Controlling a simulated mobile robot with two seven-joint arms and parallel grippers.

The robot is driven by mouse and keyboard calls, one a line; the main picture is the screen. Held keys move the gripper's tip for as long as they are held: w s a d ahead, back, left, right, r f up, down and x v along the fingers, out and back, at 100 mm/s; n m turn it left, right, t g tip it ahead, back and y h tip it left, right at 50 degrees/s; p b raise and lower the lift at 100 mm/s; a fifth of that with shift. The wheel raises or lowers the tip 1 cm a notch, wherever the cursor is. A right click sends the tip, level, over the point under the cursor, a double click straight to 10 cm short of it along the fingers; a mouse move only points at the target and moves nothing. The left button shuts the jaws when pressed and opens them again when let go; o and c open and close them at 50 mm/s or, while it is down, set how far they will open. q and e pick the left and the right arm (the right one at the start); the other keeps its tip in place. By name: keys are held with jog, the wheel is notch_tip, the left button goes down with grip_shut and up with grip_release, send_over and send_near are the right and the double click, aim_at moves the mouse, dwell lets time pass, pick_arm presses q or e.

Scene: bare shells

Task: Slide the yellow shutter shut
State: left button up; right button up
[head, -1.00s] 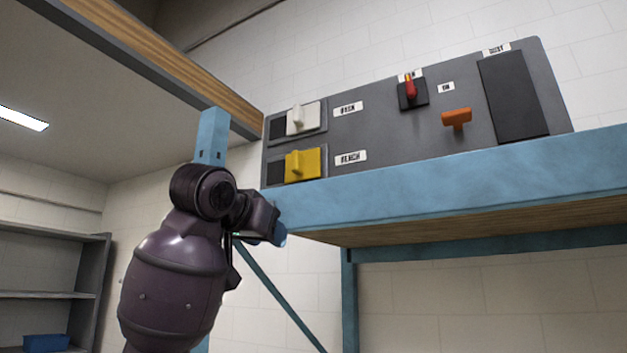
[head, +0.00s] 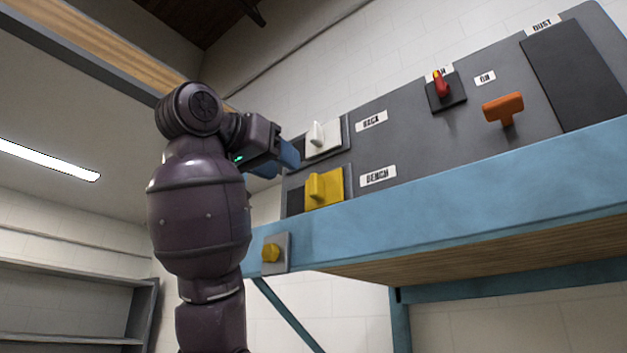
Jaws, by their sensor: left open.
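The yellow shutter (head: 331,190) with its upright yellow handle sits in the lower left slot of the grey panel (head: 415,150), beside a label that reads BENCH. A dark strip of the slot shows to the left of the shutter. My left gripper (head: 281,161), with blue fingers, is open and empty. It appears just up and left of the yellow shutter, in front of the panel's left edge. I see no contact with the handle. The exact gap between its fingers is hard to see. My right gripper is not in view.
A white shutter (head: 321,140) sits directly above the yellow one. A red switch (head: 440,84), an orange handle (head: 503,106) and a dark plate (head: 575,75) are further right. The blue shelf edge (head: 440,205) runs below, with a yellow knob (head: 271,252) on a grey plate.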

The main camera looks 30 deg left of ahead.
aim_at(311, 182)
pick_arm(q)
jog(key=w+p, duration=0.1)
jog(key=w, duration=0.1)
jog(key=w+p, duration=0.1)
jog(key=shift+w+d, duration=0.2)
jog(key=shift+w, duration=0.2)
jog(key=w, duration=0.4)
jog(key=shift+w+d+p, duration=0.1)
jog(key=shift+w+p, duration=0.25)
jog(key=shift+p, duration=0.05)
jog(key=shift+w, duration=0.3)
jog(key=c, duration=0.7)
grip_shut()
jog(key=a, duration=0.6)
jog(key=shift+w+a, duration=0.1)
jog(key=shift+w, duration=0.1)
jog(key=shift+o, duration=1.8)
grip_release()
jog(key=o, duration=0.3)
jog(key=shift+a, duration=0.25)
jog(key=shift+o, duration=0.2)
jog(key=shift+d, duration=0.15)
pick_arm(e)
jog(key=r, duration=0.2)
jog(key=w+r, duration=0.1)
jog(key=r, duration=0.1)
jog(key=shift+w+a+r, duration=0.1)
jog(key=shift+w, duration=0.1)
